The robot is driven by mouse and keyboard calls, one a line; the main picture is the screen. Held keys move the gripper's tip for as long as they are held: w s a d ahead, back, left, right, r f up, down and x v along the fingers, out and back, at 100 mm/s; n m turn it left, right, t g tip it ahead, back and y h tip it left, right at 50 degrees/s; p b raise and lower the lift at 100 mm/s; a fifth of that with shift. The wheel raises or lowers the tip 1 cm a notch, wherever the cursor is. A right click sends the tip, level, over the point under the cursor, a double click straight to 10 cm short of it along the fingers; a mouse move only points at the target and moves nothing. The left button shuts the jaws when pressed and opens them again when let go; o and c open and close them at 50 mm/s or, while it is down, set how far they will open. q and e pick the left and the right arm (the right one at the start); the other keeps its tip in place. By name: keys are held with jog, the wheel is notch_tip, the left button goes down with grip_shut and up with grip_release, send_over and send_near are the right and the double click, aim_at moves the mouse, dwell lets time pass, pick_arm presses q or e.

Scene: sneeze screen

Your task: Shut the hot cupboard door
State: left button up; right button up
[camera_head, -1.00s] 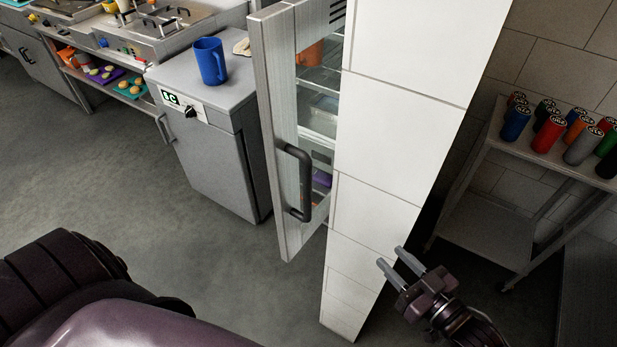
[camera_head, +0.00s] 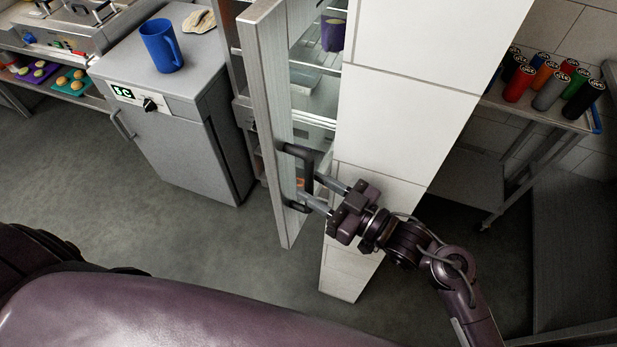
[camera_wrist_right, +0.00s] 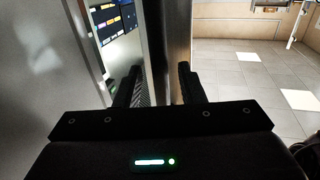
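A tall cabinet with a glazed, metal-framed door (camera_head: 268,110) stands in the middle of the head view; I take it for the hot cupboard. The door stands open, swung out toward me, and shelves show inside. Its dark bar handle (camera_head: 309,165) is on the near side. My right gripper (camera_head: 309,187) is at the handle's lower half with its fingers apart, one above the other in the picture. In the right wrist view the open fingers (camera_wrist_right: 158,80) flank upright metal edges; whether they touch the handle I cannot tell. My left gripper is out of view.
A white tiled pillar (camera_head: 400,110) stands right beside the door, close to my right gripper. A low grey cabinet (camera_head: 170,140) with a blue jug (camera_head: 160,46) is on the left. A trolley (camera_head: 545,118) with several coloured bottles stands right. The floor at left is clear.

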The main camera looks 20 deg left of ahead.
jog(key=shift+x, duration=1)
jog(key=shift+a, duration=0.1)
grip_shut()
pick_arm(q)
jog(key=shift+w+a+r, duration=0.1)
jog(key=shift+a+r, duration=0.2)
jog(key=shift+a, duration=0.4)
